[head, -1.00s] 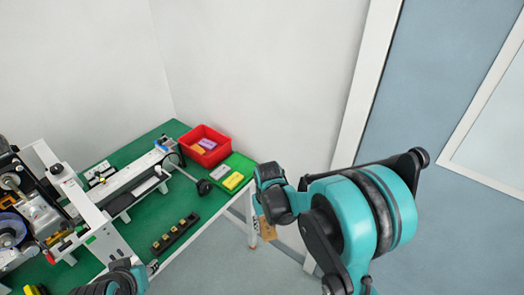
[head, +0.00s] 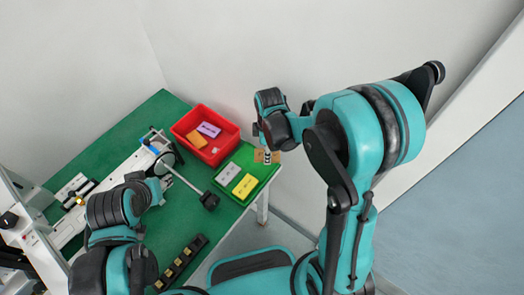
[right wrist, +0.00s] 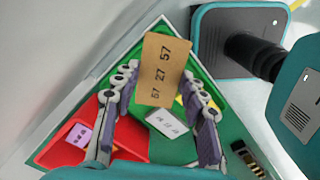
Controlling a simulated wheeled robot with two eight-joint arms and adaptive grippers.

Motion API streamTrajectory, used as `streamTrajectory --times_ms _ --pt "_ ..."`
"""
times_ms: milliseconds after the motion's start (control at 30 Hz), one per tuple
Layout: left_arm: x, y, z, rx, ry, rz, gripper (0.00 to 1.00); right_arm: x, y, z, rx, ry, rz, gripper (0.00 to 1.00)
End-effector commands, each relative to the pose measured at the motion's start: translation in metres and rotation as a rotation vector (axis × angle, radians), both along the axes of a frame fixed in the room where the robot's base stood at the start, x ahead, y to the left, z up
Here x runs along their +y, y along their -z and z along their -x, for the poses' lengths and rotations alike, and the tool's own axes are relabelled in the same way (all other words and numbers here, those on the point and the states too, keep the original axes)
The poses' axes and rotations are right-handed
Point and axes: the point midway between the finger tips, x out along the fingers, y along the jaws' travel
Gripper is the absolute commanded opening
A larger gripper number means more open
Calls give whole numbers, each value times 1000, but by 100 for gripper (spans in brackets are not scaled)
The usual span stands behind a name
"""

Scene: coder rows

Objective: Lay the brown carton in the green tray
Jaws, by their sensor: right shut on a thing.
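The brown carton (head: 262,156) is held in my right gripper (head: 266,142), at the far right corner of the green tray (head: 258,180) in the head view. In the right wrist view the carton (right wrist: 164,66) shows a face with dark numbers between the two fingers of the gripper (right wrist: 160,80). The green tray (right wrist: 205,82) lies beyond and below it. The tray holds a white carton (head: 228,173) and a yellow carton (head: 244,186), with bare green around them. My left arm shows at the lower left, but its jaws cannot be made out.
A red bin (head: 177,127) with a purple carton (head: 209,130) and an orange carton (head: 197,140) adjoins the tray. A black-headed rod (head: 209,200) lies near the tray's left. A dark rack (head: 180,262) and a machine (head: 40,245) stand on the green table.

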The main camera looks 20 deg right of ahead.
Motion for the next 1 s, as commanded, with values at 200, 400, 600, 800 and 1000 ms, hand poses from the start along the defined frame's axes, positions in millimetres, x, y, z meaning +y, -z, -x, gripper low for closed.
streamTrajectory --times_ms 200,400,600,800,1000 --pt "0 -1 0 0 0 0 42 11 1 4 0 -514 -1 28" --pt "0 -1 0 0 0 0 42 18 2 6 0 -829 -2 28" --pt "0 0 0 0 0 0 42 20 3 6 0 -943 -2 28" --pt "0 8 0 0 0 0 42 19 13 6 0 -946 -2 28" --pt "0 21 0 0 0 0 42 19 31 6 0 -945 -2 28"
